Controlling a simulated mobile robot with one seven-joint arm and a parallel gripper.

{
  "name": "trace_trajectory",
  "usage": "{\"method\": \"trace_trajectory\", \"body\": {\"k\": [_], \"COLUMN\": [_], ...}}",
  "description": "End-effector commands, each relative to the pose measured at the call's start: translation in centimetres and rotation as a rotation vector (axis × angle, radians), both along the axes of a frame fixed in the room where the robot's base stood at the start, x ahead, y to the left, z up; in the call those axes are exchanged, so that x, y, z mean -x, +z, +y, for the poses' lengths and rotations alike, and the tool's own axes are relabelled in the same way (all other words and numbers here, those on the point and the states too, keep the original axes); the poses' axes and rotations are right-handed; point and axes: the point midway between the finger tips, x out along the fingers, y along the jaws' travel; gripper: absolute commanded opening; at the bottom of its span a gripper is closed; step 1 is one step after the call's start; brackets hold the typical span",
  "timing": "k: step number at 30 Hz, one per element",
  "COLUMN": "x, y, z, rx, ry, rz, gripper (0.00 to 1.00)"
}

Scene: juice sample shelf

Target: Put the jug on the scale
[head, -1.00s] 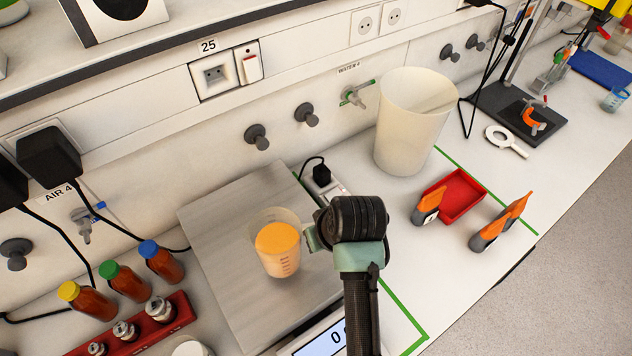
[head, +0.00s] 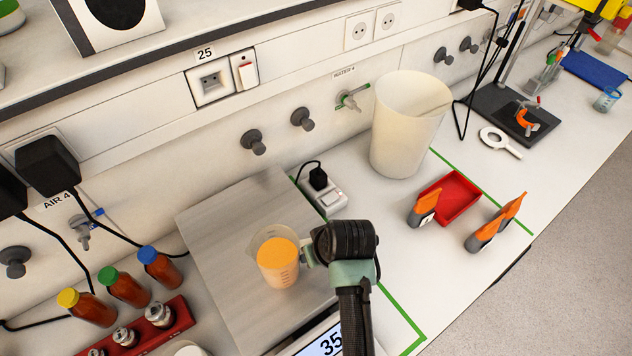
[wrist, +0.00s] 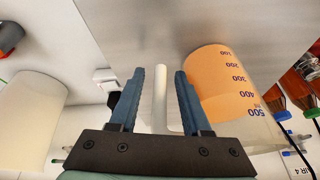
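The jug (head: 279,266) is clear and holds orange juice. It stands upright on the steel plate of the scale (head: 222,238), towards its right side, and the scale's display (head: 322,345) shows figures starting with 35, partly covered by my arm. My gripper (head: 306,258) is at the jug's handle, on its right side. In the wrist view the white handle (wrist: 160,92) stands between the two blue fingers of my gripper (wrist: 158,98), with a gap on each side. The fingers are open. The jug's body also shows there (wrist: 222,85), right of the fingers.
A large cream beaker (head: 408,125) stands behind on the right. A power strip (head: 325,194) lies beside the plate. A red tray (head: 452,196) and orange-handled tools (head: 494,225) are to the right. Capped bottles (head: 125,287) and a red weight block (head: 150,335) stand at the left.

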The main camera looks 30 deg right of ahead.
Motion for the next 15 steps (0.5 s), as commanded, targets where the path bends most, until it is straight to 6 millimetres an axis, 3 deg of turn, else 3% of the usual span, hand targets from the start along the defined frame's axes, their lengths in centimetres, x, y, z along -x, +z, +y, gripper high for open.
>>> {"method": "trace_trajectory", "body": {"k": [8, 15], "x": [0.1, 1.4], "y": [0.6, 3.9], "z": [0.0, 0.0], "rx": [0.0, 0.002], "ry": [0.0, 0.0], "rz": [-0.002, -0.006], "gripper": [0.48, 0.48]}}
